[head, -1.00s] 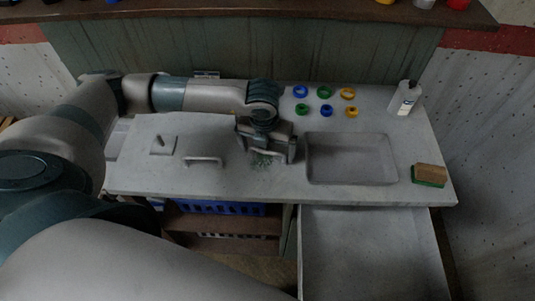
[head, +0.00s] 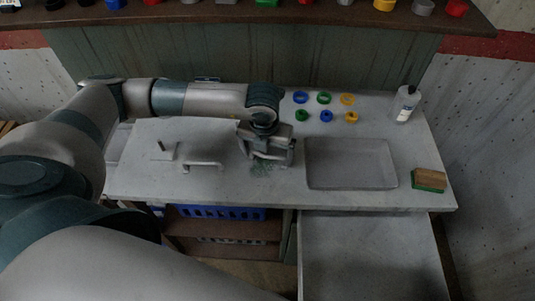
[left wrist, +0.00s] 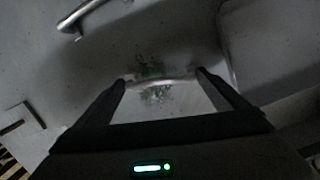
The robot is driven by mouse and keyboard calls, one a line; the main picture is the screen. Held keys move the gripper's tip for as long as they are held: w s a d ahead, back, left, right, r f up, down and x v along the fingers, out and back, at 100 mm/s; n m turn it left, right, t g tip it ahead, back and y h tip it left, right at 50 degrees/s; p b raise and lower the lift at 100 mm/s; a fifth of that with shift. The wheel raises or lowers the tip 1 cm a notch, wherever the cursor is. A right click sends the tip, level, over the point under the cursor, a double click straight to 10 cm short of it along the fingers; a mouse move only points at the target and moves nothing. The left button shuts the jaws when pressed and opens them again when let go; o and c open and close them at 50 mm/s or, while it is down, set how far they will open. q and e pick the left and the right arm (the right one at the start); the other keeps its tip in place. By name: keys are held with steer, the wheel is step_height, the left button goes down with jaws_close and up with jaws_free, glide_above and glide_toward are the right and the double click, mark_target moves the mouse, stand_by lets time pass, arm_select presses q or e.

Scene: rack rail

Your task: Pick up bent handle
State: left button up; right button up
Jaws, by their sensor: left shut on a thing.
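My left gripper (head: 268,158) is over the middle of the counter, pointing down. In the left wrist view its two fingers (left wrist: 163,78) are shut on the ends of a pale, slightly curved bar, the bent handle (left wrist: 160,82). A green speckled patch on the counter shows around the bar. I cannot tell whether the bar touches the counter. A second grey arched handle (head: 203,165) stands on the counter to the left; it also shows at the top left of the left wrist view (left wrist: 80,16). My right gripper is not in view.
A shallow grey tray (head: 350,186) lies right of the gripper, with a wood-and-green block (head: 429,180) beyond it. Several coloured rings (head: 323,97) and a white bottle (head: 406,103) are at the back. A plate with a peg (head: 163,151) is at the left.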

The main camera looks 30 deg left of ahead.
mark_target(268, 156)
arm_select(q)
step_height(268, 156, up, 4)
steer(key=shift+r+p, duration=0.1)
steer(key=shift+p, duration=0.7)
steer(key=s+d+r+p, duration=0.3)
steer(key=d+r, duration=0.3)
steer(key=d, duration=0.5)
steer(key=shift+s, duration=0.55)
